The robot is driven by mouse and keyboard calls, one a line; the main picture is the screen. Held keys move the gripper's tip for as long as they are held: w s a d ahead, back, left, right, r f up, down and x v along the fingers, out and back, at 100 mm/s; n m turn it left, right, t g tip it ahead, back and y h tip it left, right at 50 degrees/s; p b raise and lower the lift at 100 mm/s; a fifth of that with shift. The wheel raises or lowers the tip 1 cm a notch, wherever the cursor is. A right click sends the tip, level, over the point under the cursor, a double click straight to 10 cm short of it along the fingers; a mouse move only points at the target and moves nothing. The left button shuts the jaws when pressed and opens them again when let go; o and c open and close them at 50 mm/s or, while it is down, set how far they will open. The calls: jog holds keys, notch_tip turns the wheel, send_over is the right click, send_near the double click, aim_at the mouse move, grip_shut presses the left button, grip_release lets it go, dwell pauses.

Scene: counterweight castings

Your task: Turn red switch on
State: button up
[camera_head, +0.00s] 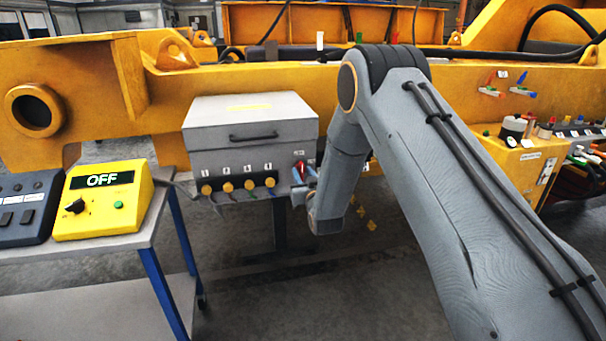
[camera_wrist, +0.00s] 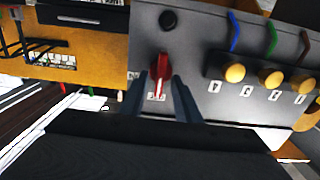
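The red switch (camera_head: 299,166) is at the lower right of the front of a grey box (camera_head: 225,146), right of a row of yellow knobs. The wrist view shows the box upside down; there the red switch (camera_wrist: 160,70) has a broad red body and a narrow lever pointing down in the picture. My gripper (camera_wrist: 160,84) is open, with one finger on each side of the lever and gaps between. My gripper (camera_head: 303,177) also shows at the switch in the head view, partly hidden by my arm. I cannot tell whether a finger touches the switch.
A yellow control box (camera_head: 103,202) reading OFF stands on a grey table (camera_head: 160,215) at left, beside a dark box (camera_head: 27,205). Yellow knobs (camera_wrist: 235,73) sit near the switch. A large yellow beam (camera_head: 75,95) runs behind. Floor in front is clear.

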grip_shut()
jog(key=m+b, duration=0.2)
jog(key=m, duration=0.1)
jog(key=shift+d+f+b, duration=0.1)
jog(key=shift+f+b, duration=0.05)
jog(key=shift+b, duration=0.2)
jog(key=m+b, duration=0.2)
jog(key=m, duration=0.1)
jog(key=shift+w+d+m+b, duration=0.1)
jog(key=shift+m+b, duration=0.2)
jog(key=m+b, duration=0.3)
jog(key=m, duration=0.2)
jog(key=shift+d+f+m+b, duration=0.1)
jog(key=shift+f+m+b, duration=0.05)
jog(key=shift+m+b, duration=0.15)
jog(key=m+b, duration=0.3)
jog(key=m, duration=0.2)
jog(key=shift+f+m, duration=0.1)
jog(key=shift+m, duration=0.2)
jog(key=shift+b, duration=0.3)
